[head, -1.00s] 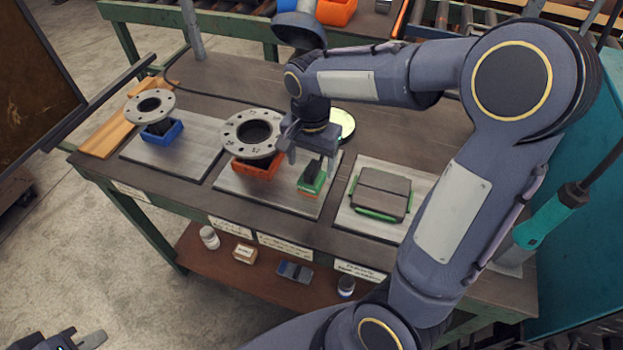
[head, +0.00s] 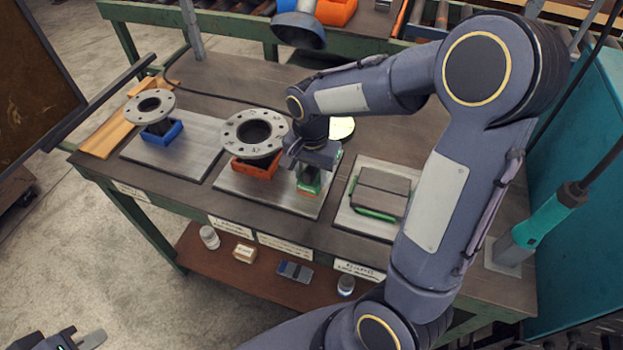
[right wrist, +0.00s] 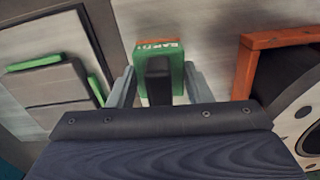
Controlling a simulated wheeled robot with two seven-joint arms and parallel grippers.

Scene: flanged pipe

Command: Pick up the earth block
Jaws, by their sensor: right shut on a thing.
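The earth block is a small green block with a black upright part and a lettered face. In the head view the earth block (head: 309,188) stands on the middle metal plate (head: 230,184), right of an orange-red holder. My right gripper (head: 310,172) is over it from above. In the right wrist view the block (right wrist: 145,49) sits between the two fingers of my right gripper (right wrist: 158,82), which is shut on it. The block's lower part appears at or close to the plate; I see no clear gap. My left gripper (head: 78,340) is at the bottom left, partly cut off, away from the table.
A flanged pipe (head: 277,135) stands in the orange-red holder (head: 254,168) just left of my right gripper. Another flange (head: 151,101) sits in a blue holder (head: 163,135). A grey block with green edges (head: 381,191) lies on the right plate. A lamp head (head: 300,30) hangs behind.

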